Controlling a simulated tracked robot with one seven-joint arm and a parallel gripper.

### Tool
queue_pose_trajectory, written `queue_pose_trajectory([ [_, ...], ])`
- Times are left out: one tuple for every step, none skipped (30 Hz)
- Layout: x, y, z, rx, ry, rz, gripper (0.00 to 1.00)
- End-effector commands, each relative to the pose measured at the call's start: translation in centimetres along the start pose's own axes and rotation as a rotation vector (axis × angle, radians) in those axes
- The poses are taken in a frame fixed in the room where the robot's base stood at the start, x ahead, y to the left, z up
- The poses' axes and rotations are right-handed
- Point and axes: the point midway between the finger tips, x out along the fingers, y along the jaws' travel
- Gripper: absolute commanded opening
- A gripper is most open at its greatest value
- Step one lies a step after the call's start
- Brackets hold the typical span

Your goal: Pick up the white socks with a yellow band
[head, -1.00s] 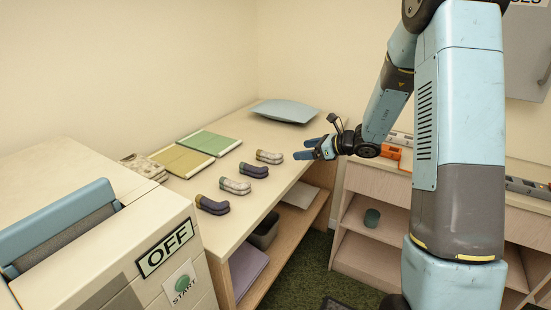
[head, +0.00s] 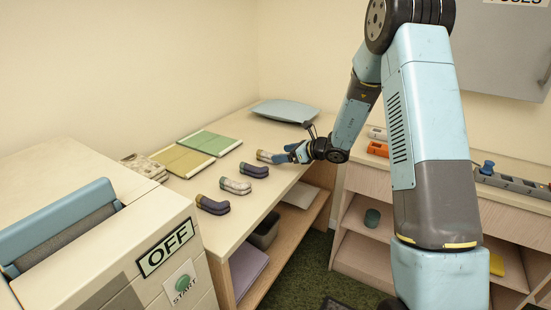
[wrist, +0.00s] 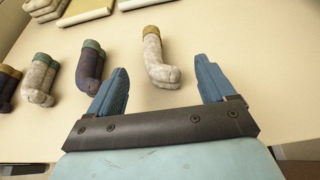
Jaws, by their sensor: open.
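The white socks with a yellow band (wrist: 157,60) lie on the table in the wrist view, band at the far end and toes towards me. In the head view the white socks (head: 265,156) are partly hidden by my gripper. My gripper (head: 279,154) is open and empty. In the wrist view the socks lie ahead of my gripper (wrist: 161,65), roughly between the lines of its two fingers. I cannot tell whether the fingers are at the height of the socks. No finger visibly touches them.
Dark socks with a green band (wrist: 91,65) lie close left of my left finger. White socks with a green band (head: 235,186) and dark socks with a yellow band (head: 212,205) lie farther along the table.

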Motion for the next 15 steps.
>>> queue_pose_trajectory([
  [0.6,0.1,0.0,-0.001,0.000,0.003,0.83],
  [1.0,0.1,0.0,-0.001,0.000,0.003,0.83],
  [1.6,0.1,0.0,-0.001,-0.001,0.003,0.83],
  [2.0,0.1,0.0,-0.001,-0.001,0.003,0.83],
  [2.4,0.1,0.0,0.000,0.000,0.003,0.83],
  [3.0,0.1,0.0,-0.001,0.000,0.003,0.83],
  [3.4,0.1,0.0,-0.001,-0.001,0.003,0.83],
  [3.7,0.1,0.1,-0.001,-0.001,0.002,0.83],
  [4.0,0.1,0.1,0.000,-0.001,0.001,0.83],
  [4.2,0.1,0.0,0.000,-0.001,0.000,0.83],
  [4.3,0.0,0.0,0.000,0.000,0.000,0.83],
  [4.3,0.0,0.0,0.001,0.000,0.000,0.83],
  [4.3,0.0,0.0,0.001,0.000,-0.001,0.83],
  [4.3,0.0,0.0,0.001,0.000,-0.001,0.83],
  [4.3,0.0,0.0,0.001,0.000,-0.001,0.83],
])
